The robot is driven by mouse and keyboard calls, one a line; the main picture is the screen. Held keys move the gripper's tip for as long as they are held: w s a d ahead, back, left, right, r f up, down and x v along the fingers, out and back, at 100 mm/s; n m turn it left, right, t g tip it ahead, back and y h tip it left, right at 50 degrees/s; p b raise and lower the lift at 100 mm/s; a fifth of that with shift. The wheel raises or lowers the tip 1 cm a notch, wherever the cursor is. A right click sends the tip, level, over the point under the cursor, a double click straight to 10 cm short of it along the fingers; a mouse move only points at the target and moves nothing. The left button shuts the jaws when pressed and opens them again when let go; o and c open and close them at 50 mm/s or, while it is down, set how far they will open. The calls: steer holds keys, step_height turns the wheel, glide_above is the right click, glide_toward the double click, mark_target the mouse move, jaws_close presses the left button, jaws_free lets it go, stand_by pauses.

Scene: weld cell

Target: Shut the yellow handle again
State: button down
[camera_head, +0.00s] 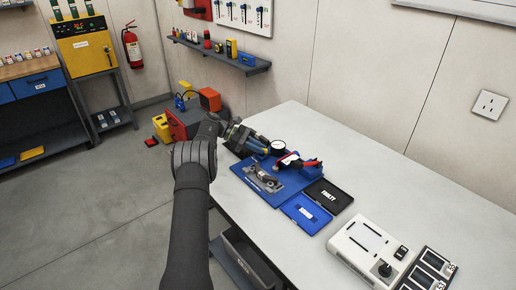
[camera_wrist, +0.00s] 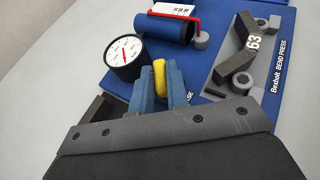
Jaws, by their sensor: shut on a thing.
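The yellow handle (camera_wrist: 159,76) shows in the wrist view as a short yellow bar. It sits between the two blue fingers of my gripper (camera_wrist: 162,84), which are shut on it. The fingers hide its sides and lower end, so I cannot tell how far it is turned. In the head view my gripper (camera_head: 258,147) is at the back left of the blue base board (camera_head: 233,167). A round gauge (camera_wrist: 126,57) with a white dial and red needle stands just left of the fingers in the wrist view; it also shows in the head view (camera_head: 278,145).
A grey bend press fixture (camera_wrist: 244,52) marked 63 lies to the right. Blue (camera_head: 306,213) and black (camera_head: 327,195) trays and a white device (camera_head: 366,247) stand farther right. The back right table is clear.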

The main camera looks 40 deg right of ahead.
steer(key=shift+d+m+g+y, duration=0.1)
steer(key=shift+m+g+y, duration=0.2)
steer(key=shift+m+y, duration=0.3)
stand_by(0.3)
steer(key=c, duration=1.4)
jaws_free()
steer(key=shift+r, duration=0.15)
step_height(320, 180, up, 4)
steer(key=shift+f, duration=0.1)
steer(key=s+d+r, duration=0.2)
steer(key=s+r, duration=0.5)
steer(key=s, duration=0.4)
steer(key=shift+s+d, duration=0.15)
steer(key=shift+s, duration=0.05)
